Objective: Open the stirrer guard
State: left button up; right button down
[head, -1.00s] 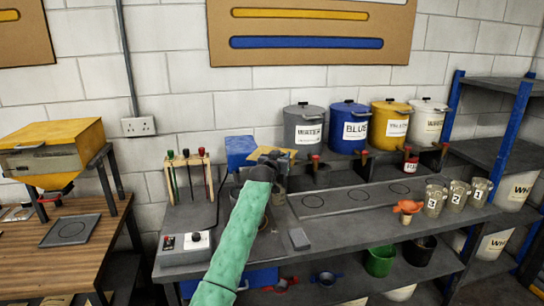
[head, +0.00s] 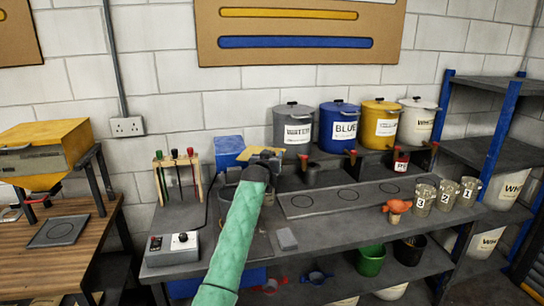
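The stirrer stands at the back left of the grey bench, with a blue housing (head: 229,150) against the wall. A yellow plate (head: 250,152), which looks like part of its guard, shows beside the housing, just behind my gripper. My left gripper (head: 262,162) is dark, at the end of my green-sleeved arm, and overlaps the stirrer area. It hides most of the guard and the vessel under it. I cannot tell whether its fingers touch the guard or are open. My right gripper is out of view.
A rack of stirring rods (head: 178,178) and a control box (head: 173,248) stand left of the stirrer. Labelled buckets stand on a raised shelf behind. A small grey block (head: 287,239) lies near the front edge.

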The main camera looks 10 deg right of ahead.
pick_arm(q)
jog(key=shift+a, duration=0.1)
jog(key=shift+s+a+f+b, duration=0.25)
jog(key=shift+s+b, duration=0.15)
jog(key=shift+s, duration=0.1)
jog(key=b+v, duration=0.2)
jog(key=v, duration=0.4)
jog(key=shift+s+r+b, duration=0.2)
jog(key=shift+s+b, duration=0.1)
jog(key=shift+b, duration=0.1)
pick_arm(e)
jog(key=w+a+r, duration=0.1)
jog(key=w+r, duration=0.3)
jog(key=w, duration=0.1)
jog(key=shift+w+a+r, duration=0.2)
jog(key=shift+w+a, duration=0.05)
pick_arm(q)
jog(key=shift+a, duration=0.15)
